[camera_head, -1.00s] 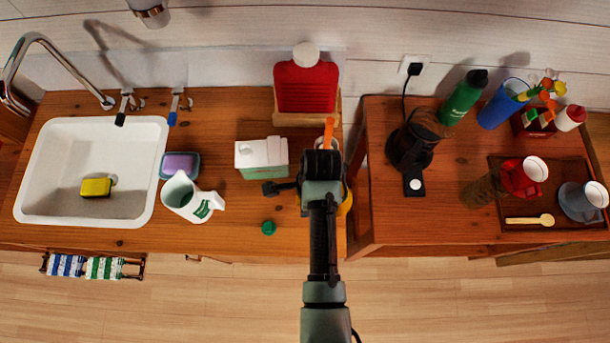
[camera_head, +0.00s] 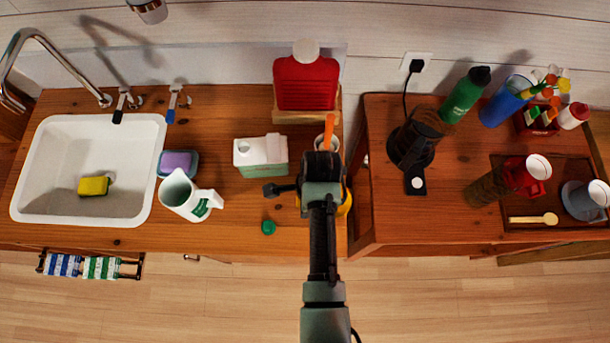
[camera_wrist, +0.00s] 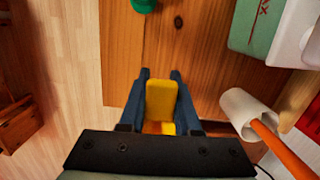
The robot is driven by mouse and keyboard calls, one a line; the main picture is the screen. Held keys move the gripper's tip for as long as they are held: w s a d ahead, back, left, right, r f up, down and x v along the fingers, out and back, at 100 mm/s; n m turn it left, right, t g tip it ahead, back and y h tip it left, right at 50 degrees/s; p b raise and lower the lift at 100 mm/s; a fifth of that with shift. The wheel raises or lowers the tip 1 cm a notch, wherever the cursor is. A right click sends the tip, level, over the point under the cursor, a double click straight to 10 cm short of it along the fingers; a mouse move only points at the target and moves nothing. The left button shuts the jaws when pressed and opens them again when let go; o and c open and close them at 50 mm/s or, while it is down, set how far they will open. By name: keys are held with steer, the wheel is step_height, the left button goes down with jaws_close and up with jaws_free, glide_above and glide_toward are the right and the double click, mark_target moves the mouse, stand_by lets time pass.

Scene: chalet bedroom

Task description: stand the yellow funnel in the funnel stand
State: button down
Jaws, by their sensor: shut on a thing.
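The yellow funnel shows as a yellow piece (camera_wrist: 161,101) between the two blue-grey fingers of my gripper (camera_wrist: 160,76) in the wrist view. My gripper is shut on it. In the head view, my gripper (camera_head: 322,163) is over the right end of the wooden counter and hides most of the funnel; only a yellow edge (camera_head: 347,203) shows at its right. I cannot make out the funnel stand clearly; it may be hidden under my gripper and arm.
A white cup (camera_head: 328,141) with an orange-handled tool stands just behind my gripper. A green-and-white carton (camera_head: 260,156) and green cap (camera_head: 268,227) are to the left. A red jug (camera_head: 306,83) stands at the back. A gap separates the counter from the right table (camera_head: 440,200).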

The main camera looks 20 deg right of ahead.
steer(key=shift+f+b, duration=1.1)
steer(key=shift+f, duration=0.7)
steer(key=shift+f, duration=0.15)
steer(key=c, duration=0.5)
jaws_free()
steer(key=shift+c, duration=0.2)
steer(key=r, duration=0.4)
steer(key=d+r, duration=0.1)
steer(key=r, duration=0.3)
steer(key=r+b, duration=0.1)
steer(key=r, duration=0.4)
steer(key=shift+s+d, duration=0.15)
steer(key=shift+d, duration=0.1)
steer(key=shift+f, duration=0.1)
